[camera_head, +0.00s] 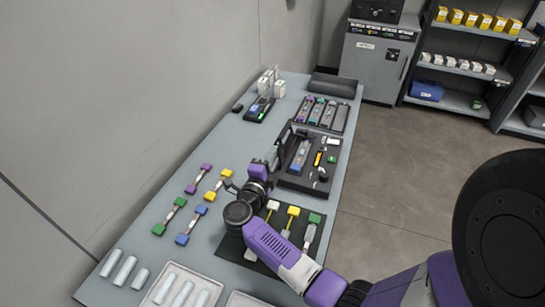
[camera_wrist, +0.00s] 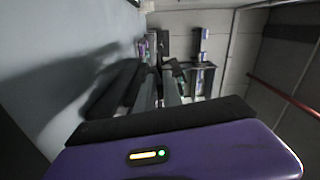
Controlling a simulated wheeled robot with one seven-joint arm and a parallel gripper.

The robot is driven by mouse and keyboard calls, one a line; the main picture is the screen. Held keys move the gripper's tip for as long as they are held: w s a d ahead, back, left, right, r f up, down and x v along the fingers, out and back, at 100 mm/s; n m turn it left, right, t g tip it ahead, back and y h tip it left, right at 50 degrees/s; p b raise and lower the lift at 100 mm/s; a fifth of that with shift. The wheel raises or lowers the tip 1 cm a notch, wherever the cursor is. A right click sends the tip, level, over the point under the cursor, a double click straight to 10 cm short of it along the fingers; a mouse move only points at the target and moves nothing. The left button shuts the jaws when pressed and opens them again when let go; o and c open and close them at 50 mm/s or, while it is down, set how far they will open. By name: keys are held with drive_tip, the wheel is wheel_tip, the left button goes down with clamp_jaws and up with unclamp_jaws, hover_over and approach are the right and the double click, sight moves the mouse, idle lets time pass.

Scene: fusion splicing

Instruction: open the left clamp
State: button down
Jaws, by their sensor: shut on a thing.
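The splicer (camera_head: 324,181) is a dark case on the table, with an upright panel along its left side. My gripper (camera_head: 275,158) is at the left side of this case, close to the upright panel. In the wrist view, the dark fingers of my gripper (camera_wrist: 157,78) reach forward and are shut on a small part between them. That part is at the place of the left clamp, but it is mostly hidden by the fingers and too small to make out. I cannot tell how far the clamp is raised.
Colored connectors (camera_head: 180,202) lie on the table left of my arm. A dark mat (camera_head: 232,247) with more connectors is in front. A tray of tools (camera_head: 323,113) and a dark device (camera_head: 259,109) stand behind. White tubes (camera_head: 125,270) lie at the near left.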

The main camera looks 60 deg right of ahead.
drive_tip(key=shift+s+r+m+b, duration=0.2)
drive_tip(key=shift+s+m+b, duration=0.2)
drive_tip(key=shift+m, duration=0.9)
drive_tip(key=c, duration=1.5)
unclamp_jaws()
drive_tip(key=shift+s+a+b, duration=0.15)
drive_tip(key=shift+s+a, duration=0.05)
drive_tip(key=shift+a, duration=1.75)
drive_tip(key=shift+s+a+b, duration=0.15)
drive_tip(key=shift+a, duration=1.8)
